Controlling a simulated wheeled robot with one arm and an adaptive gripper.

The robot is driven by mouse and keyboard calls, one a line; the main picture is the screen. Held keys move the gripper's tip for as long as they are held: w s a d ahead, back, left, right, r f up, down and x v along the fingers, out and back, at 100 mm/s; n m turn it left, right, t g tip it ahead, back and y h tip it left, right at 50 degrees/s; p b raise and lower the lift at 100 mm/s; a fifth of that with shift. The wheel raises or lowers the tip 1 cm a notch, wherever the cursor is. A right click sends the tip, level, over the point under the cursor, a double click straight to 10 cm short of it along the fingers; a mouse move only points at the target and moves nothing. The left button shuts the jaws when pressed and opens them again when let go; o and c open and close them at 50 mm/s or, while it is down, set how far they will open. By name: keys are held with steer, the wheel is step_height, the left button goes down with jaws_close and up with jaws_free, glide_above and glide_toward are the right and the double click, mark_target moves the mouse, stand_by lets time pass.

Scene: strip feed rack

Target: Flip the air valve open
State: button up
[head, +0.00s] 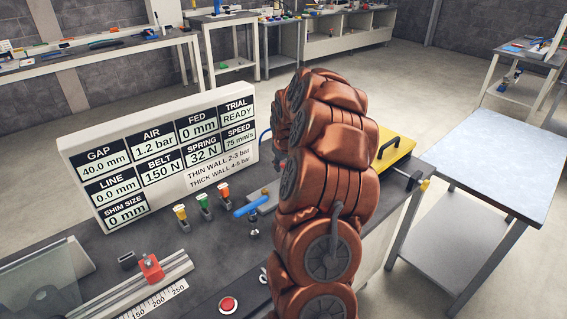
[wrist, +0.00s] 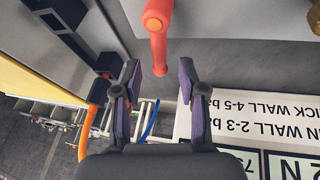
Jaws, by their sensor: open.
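An orange lever (wrist: 159,48), which looks like the air valve's handle, shows at the top centre of the wrist view. It has a round hub at its upper end, and its free end points down the picture. No contact shows. In the head view my copper arm hides the gripper and this lever.
A white readout panel (head: 160,158) stands left of my arm; its corner also shows in the wrist view (wrist: 245,138). A blue lever (head: 251,206) and several coloured switches (head: 203,201) stand on the dark bench. A yellow part (head: 392,149) lies right of my arm.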

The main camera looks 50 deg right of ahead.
steer(key=shift+w+d+f, duration=0.15)
steer(key=shift+d+f, duration=0.05)
steer(key=shift+f, duration=0.4)
jaws_close()
